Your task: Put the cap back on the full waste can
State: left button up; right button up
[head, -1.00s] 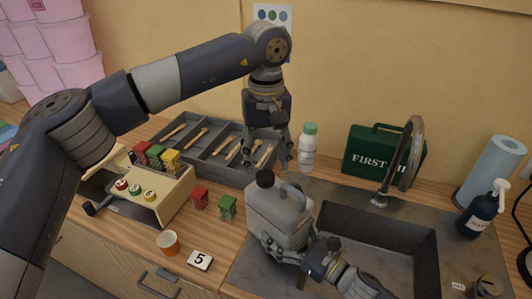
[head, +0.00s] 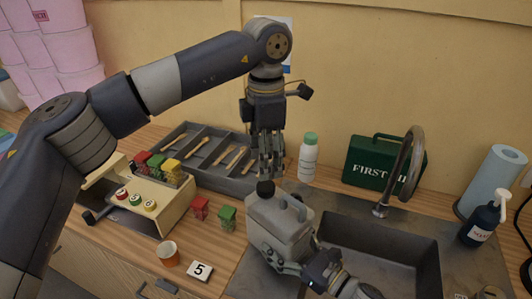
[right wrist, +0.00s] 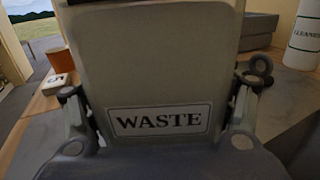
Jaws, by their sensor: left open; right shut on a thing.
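The grey waste can (head: 282,226) stands upright at the left edge of the sink. The right wrist view shows its WASTE label (right wrist: 160,119) up close. A black cap (head: 265,188) sits at the can's top left, over the neck; I cannot tell whether it is screwed tight. My left gripper (head: 267,172) is open, pointing down, with its fingertips just above the cap. I cannot tell whether they touch it. My right gripper (head: 290,262) is shut on the lower part of the can, with a finger on each side in the right wrist view.
The sink (head: 385,248) and its tap (head: 409,165) lie to the right. A white bottle with a green lid (head: 308,160) and a green first aid box (head: 378,164) stand behind. A cutlery tray (head: 238,183), small boxes, an orange cup (head: 168,253) and a number 5 card (head: 200,271) are left.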

aim_at(266, 186)
pick_arm(q)
jog(key=n, duration=0.6)
jog(key=shift+r, duration=0.4)
jog(key=shift+f, duration=4.05)
jog(key=c, duration=1.1)
jog(key=shift+m, duration=0.3)
jog(key=o, duration=1.3)
jog(key=shift+c, duration=0.2)
